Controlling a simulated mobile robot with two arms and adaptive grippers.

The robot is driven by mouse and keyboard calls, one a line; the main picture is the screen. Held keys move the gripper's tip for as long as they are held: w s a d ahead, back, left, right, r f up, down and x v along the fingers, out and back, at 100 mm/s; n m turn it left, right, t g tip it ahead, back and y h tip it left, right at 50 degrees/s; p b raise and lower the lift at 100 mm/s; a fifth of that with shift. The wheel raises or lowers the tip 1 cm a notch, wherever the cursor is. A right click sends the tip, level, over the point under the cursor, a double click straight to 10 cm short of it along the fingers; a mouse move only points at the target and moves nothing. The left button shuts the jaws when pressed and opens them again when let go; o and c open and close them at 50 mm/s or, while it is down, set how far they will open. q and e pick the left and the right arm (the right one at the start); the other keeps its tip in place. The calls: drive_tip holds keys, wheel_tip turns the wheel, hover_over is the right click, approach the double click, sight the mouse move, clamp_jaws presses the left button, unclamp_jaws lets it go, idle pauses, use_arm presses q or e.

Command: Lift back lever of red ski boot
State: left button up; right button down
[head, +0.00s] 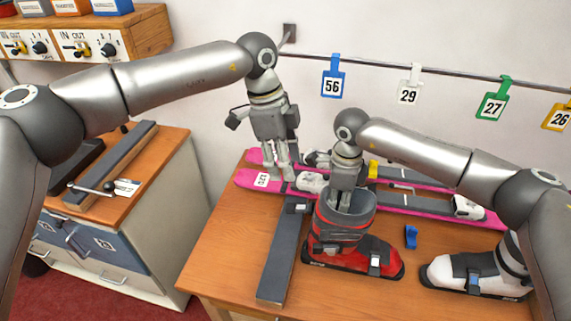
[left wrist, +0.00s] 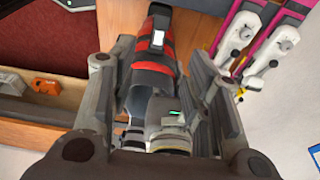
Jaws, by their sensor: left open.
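The red ski boot (head: 367,253) stands upright on the wooden bench, its toe toward the lower right and its dark grey cuff up. It also shows between my left gripper's fingers in the left wrist view (left wrist: 157,58), at some distance beyond them. I cannot make out its back lever clearly. My left gripper (head: 281,174) is open and empty, pointing down over the pink skis, left of and behind the boot. My right gripper (head: 343,205) reaches down into the boot's cuff opening; its fingertips are hidden by the cuff.
Pink skis (head: 408,203) with bindings lie along the back. A long grey bar (head: 281,257) lies left of the boot. A small blue piece (head: 411,237) and a white boot (head: 472,272) are to the right. Numbered tags (head: 333,83) hang on a wall rail.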

use_arm(q)
drive_tip(key=v, duration=1)
drive_tip(key=shift+r, duration=0.3)
drive_tip(key=shift+a, duration=0.15)
use_arm(e)
drive_tip(key=c, duration=1.3)
unclamp_jaws()
